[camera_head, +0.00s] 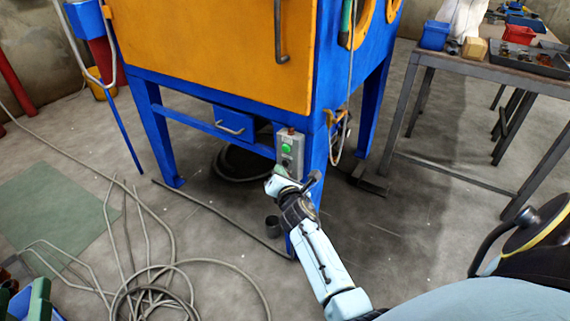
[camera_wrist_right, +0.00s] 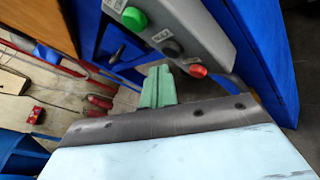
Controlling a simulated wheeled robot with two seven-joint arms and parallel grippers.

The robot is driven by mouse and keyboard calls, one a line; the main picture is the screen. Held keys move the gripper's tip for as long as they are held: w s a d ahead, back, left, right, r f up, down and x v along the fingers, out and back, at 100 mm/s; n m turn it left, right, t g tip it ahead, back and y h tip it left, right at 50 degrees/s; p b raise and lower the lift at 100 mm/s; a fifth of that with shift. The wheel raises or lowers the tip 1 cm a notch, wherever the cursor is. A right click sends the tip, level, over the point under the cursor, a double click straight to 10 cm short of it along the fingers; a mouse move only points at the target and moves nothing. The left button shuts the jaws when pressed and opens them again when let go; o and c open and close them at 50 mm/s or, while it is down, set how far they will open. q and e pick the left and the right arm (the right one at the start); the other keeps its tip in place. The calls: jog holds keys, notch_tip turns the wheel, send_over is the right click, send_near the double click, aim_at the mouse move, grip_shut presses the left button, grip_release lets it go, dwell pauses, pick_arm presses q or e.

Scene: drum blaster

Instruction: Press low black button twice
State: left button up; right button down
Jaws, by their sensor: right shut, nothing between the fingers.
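A grey control box (camera_head: 297,143) is fixed to the front right leg of the blue cabinet frame. It has a green button (camera_head: 287,148) and a dark button (camera_head: 286,163) below it. In the right wrist view, the black button (camera_wrist_right: 172,48) sits between the green button (camera_wrist_right: 133,18) and a red one (camera_wrist_right: 198,71). My right gripper (camera_head: 271,183) is shut and empty, just below the box in the head view. Its pale green fingers (camera_wrist_right: 157,76) appear apart from the black button, though the exact gap is hard to judge. My left gripper is not in view.
The orange and blue cabinet (camera_head: 210,45) stands above the box. A grey workbench (camera_head: 480,65) with bins and trays is at the right. A coiled hose (camera_head: 150,295) lies on the floor at the lower left. A green mat (camera_head: 55,215) lies at the far left.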

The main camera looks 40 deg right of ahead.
jog(key=shift+w+d, duration=0.1)
jog(key=shift+d, duration=0.05)
dwell(0.4)
jog(key=shift+w+d, duration=0.1)
jog(key=shift+d, duration=0.1)
jog(key=shift+w+d, duration=0.15)
jog(key=shift+d, duration=0.3)
dwell(0.7)
dwell(0.4)
jog(key=shift+s+a, duration=0.35)
jog(key=shift+a, duration=0.45)
jog(key=shift+s+a+b, duration=0.1)
jog(key=shift+s+a, duration=0.2)
jog(key=shift+a, duration=0.45)
jog(key=shift+s+a+b, duration=0.1)
jog(key=shift+s+a, duration=0.25)
jog(key=shift+a, duration=0.45)
jog(key=shift+s+a+b, duration=0.1)
jog(key=shift+s+a, duration=0.2)
jog(key=shift+a, duration=0.45)
dwell(2.6)
